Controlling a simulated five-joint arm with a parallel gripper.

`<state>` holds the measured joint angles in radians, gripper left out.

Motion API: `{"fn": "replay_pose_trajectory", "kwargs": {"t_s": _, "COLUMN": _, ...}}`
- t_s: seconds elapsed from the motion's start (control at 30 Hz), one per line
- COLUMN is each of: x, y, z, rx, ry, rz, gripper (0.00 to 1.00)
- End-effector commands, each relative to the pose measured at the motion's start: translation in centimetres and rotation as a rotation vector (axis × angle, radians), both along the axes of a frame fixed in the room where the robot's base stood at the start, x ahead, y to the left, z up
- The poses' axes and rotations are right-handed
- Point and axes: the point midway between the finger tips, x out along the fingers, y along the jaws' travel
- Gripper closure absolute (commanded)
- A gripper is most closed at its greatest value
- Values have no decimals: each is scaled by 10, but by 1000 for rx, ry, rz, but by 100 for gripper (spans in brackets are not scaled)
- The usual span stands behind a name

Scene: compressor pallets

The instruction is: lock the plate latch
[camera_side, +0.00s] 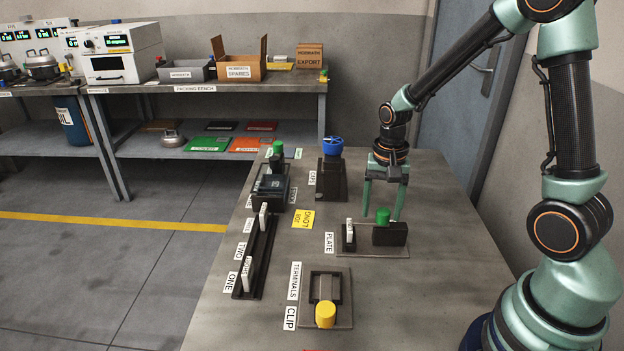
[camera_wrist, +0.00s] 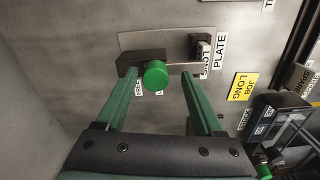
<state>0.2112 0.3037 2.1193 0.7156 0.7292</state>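The plate latch sits on a thin base (camera_side: 372,251) beside the PLATE label (camera_side: 328,243). It has a dark block (camera_side: 397,236) with a round green knob (camera_side: 383,214) and a smaller upright dark piece with a white face (camera_side: 350,235) to its left. My gripper (camera_side: 381,217) points down over the latch, open and empty, with its two green fingers apart. In the wrist view, the green knob (camera_wrist: 155,75) shows between the fingertips (camera_wrist: 160,72), nearer the left one. I cannot tell whether the fingers touch the knob.
A clip fixture with a yellow knob (camera_side: 325,315) stands nearer the camera. A blue-knobbed fixture (camera_side: 332,168) stands behind, left of my gripper. A dark rail with white pieces (camera_side: 256,250) and a dark box (camera_side: 272,188) line the table's left side. The right side is bare.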

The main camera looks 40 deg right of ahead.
Motion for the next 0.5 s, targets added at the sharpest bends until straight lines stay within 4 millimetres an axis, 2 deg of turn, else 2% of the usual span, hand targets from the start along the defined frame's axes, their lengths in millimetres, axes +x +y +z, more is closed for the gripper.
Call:
{"fn": "replay_pose_trajectory", "kwargs": {"t_s": 0.17, "x": 1, "y": -1, "z": 12, "rx": 0, "ry": -3, "rz": -1, "gripper": 31}}
{"fn": "replay_pose_trajectory", "kwargs": {"t_s": 0.5, "x": 1, "y": 0, "z": 79, "rx": -2, "ry": -6, "rz": 0, "gripper": 31}}
